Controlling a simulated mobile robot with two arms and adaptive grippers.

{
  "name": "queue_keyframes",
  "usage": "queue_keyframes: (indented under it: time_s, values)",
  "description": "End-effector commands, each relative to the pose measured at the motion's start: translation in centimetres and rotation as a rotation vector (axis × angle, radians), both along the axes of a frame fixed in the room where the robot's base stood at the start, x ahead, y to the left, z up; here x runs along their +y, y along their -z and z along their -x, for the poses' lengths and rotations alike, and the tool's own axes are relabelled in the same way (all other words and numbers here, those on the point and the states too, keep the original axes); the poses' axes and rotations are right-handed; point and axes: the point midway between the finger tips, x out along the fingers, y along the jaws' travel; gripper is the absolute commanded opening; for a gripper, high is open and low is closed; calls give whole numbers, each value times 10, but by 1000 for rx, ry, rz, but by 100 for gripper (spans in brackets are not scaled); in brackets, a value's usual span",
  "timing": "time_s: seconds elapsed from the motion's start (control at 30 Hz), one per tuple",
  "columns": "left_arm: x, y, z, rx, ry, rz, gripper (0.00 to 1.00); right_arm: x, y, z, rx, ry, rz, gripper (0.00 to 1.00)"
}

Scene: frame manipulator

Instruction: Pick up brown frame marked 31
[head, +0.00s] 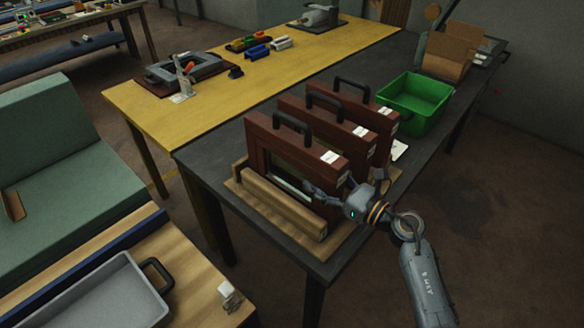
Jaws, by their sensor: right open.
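Several brown frames with black handles stand upright in a row on a wooden rack (335,248) on the dark table. The nearest brown frame (258,138) is at the front left, with a middle brown frame (350,124) and a farther brown frame (375,107) behind it. White labels sit on their right corners, but the markings are too small to read, so I cannot tell which is 31. My right gripper (322,192) is open at the lower right of the nearest frame's front face. I cannot tell whether it touches. My left gripper is out of view.
A green bin (414,100) and a cardboard box (450,52) stand on the dark table (205,152) behind the frames. A yellow table (150,110) adjoins it at the left with parts on it. A grey tray (105,295) lies at the lower left.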

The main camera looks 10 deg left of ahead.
Motion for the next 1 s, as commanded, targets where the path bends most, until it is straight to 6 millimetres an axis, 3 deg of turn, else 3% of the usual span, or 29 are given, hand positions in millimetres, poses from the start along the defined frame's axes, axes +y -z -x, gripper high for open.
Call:
queue_keyframes:
  time_s: [0.2,0.43,0.77,1.0]
  values:
    - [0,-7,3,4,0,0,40,20,-2,-14,0,0,-1,68]
    - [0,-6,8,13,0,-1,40,20,-1,-15,-1,0,1,68]
    - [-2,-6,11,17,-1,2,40,20,0,-14,0,0,0,3]
    - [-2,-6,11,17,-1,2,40,20,-5,-15,-6,1,-6,0]
